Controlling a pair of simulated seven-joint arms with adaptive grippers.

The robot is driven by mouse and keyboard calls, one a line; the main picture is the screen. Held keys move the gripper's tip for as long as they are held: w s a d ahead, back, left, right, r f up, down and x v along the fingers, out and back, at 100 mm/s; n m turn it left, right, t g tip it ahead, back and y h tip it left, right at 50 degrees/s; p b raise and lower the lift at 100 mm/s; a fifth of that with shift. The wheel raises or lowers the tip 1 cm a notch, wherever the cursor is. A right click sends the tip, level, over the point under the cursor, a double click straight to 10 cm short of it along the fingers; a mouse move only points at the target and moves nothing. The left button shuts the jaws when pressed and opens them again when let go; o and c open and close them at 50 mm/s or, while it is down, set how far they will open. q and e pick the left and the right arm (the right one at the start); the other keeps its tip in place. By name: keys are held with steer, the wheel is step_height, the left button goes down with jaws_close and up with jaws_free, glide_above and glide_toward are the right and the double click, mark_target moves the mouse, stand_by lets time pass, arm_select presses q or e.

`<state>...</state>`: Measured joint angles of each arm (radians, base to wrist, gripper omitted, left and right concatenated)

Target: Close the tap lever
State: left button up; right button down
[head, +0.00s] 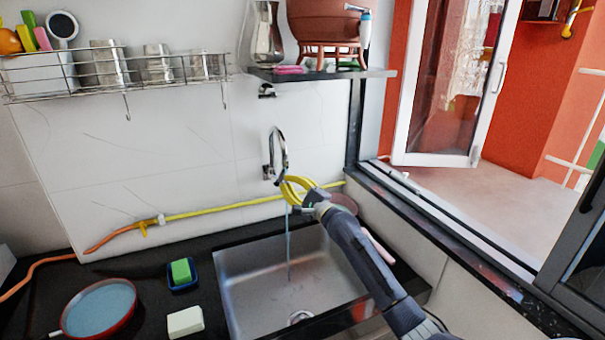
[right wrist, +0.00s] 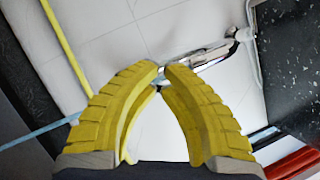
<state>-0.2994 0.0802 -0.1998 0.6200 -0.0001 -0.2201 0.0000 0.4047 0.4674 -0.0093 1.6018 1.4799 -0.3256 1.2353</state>
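The chrome tap (head: 279,150) is fixed to the wall above the sink, with a curved spout. A thin stream of water (head: 288,245) falls into the sink (head: 255,290). My right gripper (head: 290,187), with yellow ribbed fingers, is just below and beside the tap. In the right wrist view, its fingertips (right wrist: 163,71) nearly meet, and the chrome tap (right wrist: 215,56) shows just behind them. I see no object clearly held. Contact with the tap cannot be told, and the lever is not clearly made out. My left gripper is not in view.
A yellow hose (head: 225,208) runs along the wall behind the counter. A red pan (head: 100,308), a green sponge (head: 181,271) and a white block (head: 185,322) lie left of the sink. A shelf (head: 320,75) with a clay pot (head: 325,20) is above; an open window is right.

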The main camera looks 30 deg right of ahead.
mark_target(288, 166)
steer(key=d+f+m+g+h, duration=0.1)
steer(key=d+f+m+h, duration=0.3)
steer(key=d, duration=0.9)
steer(key=w+a+n, duration=0.1)
steer(key=w+a, duration=0.1)
steer(key=w, duration=0.2)
steer(key=w+a+r+n, duration=0.1)
steer(key=w+a, duration=0.1)
steer(key=w, duration=0.3)
steer(key=shift+w+a+r+y, duration=0.2)
steer(key=shift+a+y, duration=0.1)
steer(key=shift+a, duration=0.1)
steer(key=shift+a+r+n+g, duration=0.15)
steer(key=shift+a+r+n, duration=0.15)
steer(key=shift+n, duration=0.35)
steer(key=shift+a+r+n+g, duration=0.15)
steer(key=shift+r+n, duration=0.2)
steer(key=shift+n, duration=0.3)
steer(key=shift+w+a+r+n+g, duration=0.15)
steer(key=shift+a+r+n, duration=0.25)
steer(key=shift+n, duration=0.45)
steer(key=shift+a+r+n+g, duration=0.3)
steer(key=shift+a+n, duration=0.2)
steer(key=shift+n, duration=0.35)
